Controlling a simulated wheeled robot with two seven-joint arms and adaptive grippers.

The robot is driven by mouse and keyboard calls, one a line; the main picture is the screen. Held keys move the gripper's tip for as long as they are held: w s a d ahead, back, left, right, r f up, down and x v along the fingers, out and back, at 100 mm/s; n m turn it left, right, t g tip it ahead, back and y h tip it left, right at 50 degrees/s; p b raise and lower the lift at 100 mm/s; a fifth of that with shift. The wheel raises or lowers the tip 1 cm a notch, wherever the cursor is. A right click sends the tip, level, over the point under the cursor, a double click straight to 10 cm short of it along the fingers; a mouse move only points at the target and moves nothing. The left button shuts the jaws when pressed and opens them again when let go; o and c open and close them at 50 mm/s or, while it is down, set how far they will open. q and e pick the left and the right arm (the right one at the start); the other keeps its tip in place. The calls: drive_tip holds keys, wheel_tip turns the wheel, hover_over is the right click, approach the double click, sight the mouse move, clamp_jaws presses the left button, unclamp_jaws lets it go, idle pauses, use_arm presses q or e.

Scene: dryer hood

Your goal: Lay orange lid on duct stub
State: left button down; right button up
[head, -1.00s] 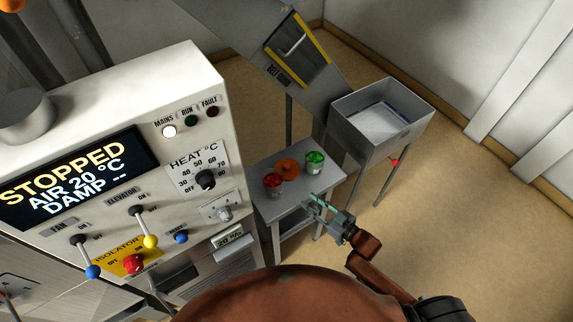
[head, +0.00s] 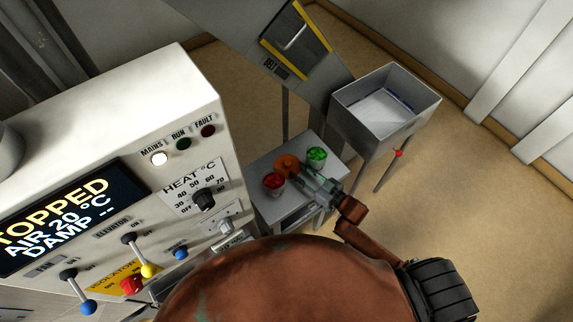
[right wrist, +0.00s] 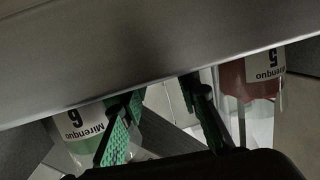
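The orange lid (head: 287,165) lies on the small grey side table, between the red jar and the green jar. My right gripper (head: 306,173) reaches over the table from the lower right, its fingertips close to the lid's right side; contact cannot be told. In the right wrist view its two green finger pads (right wrist: 160,122) are apart with no orange between them. A grey cylinder (head: 8,142), perhaps the duct stub, stands on the machine's top, cut by the left picture edge. My left gripper is not in view.
The red jar (head: 272,183) and green jar (head: 316,157) flank the lid. The side table (head: 285,212) has a bare front. A grey bin (head: 380,118) stands behind right. The machine's control panel (head: 150,185) borders the table on the left. A grey edge (right wrist: 150,55) crosses the right wrist view.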

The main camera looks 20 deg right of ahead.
sight(290, 166)
drive_tip(key=x, duration=0.3)
drive_tip(key=shift+w+a+r, duration=0.2)
drive_tip(key=shift+w+a, duration=0.15)
drive_tip(key=shift+w+a+f, duration=0.1)
drive_tip(key=shift+w+a, duration=0.1)
drive_tip(key=shift+w, duration=0.1)
drive_tip(key=shift+w+a, duration=0.15)
drive_tip(key=shift+w, duration=0.05)
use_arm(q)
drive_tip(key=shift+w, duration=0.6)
use_arm(e)
drive_tip(key=c, duration=0.6)
